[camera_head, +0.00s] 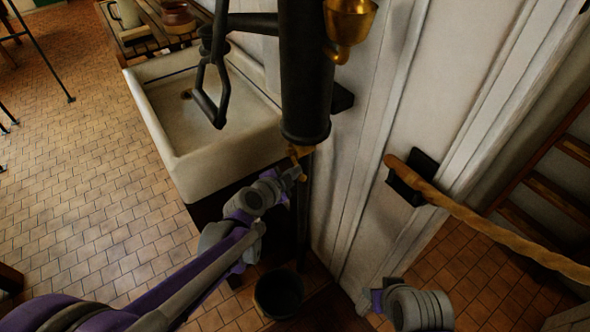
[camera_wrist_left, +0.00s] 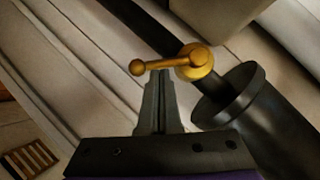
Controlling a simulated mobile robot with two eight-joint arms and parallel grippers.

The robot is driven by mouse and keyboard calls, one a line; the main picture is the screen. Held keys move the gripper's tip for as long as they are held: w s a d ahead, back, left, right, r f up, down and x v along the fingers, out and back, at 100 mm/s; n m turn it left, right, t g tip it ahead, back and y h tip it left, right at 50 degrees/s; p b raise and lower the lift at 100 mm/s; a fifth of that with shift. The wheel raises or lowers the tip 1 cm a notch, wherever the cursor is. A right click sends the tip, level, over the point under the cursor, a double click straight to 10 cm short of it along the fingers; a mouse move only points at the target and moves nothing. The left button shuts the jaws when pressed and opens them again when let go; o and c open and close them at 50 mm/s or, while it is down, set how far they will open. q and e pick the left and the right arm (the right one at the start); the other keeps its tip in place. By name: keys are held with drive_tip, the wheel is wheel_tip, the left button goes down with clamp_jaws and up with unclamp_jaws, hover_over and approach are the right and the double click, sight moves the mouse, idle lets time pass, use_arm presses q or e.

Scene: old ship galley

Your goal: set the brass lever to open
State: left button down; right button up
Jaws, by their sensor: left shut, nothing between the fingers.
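The brass lever (camera_head: 296,152) sits at the lower end of a black upright pump cylinder (camera_head: 305,75), partly hidden by my left gripper in the head view. In the left wrist view the lever (camera_wrist_left: 168,65) has a round brass hub beside the black body and an arm pointing left to a ball knob. My left gripper (camera_head: 297,174) is shut and empty, just below the lever. In the left wrist view its fingertips (camera_wrist_left: 158,73) are close under the lever's arm, near the knob; I cannot tell whether they touch.
A pale sink (camera_head: 200,150) stands left of the pump, with a black pump handle (camera_head: 212,95) over it. A dark bucket (camera_head: 279,293) stands on the floor below.

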use_arm(q)
drive_tip(key=shift+m+t, duration=0.7)
drive_tip(key=shift+m, duration=0.2)
drive_tip(key=shift+w+a+f+p, duration=0.2)
drive_tip(key=shift+w+f, duration=0.1)
drive_tip(key=shift+f, duration=0.3)
drive_tip(key=shift+w+a+f+p, duration=0.15)
drive_tip(key=shift+w+a+f, duration=0.1)
drive_tip(key=shift+f, duration=0.3)
drive_tip(key=shift+w+a+f+p, duration=0.2)
drive_tip(key=shift+w+f, duration=0.1)
drive_tip(key=shift+f, duration=0.3)
use_arm(e)
drive_tip(key=shift+w+a+r, duration=0.15)
drive_tip(key=shift+w+r, duration=0.15)
drive_tip(key=shift+r, duration=0.25)
use_arm(q)
drive_tip(key=shift+w+f, duration=0.1)
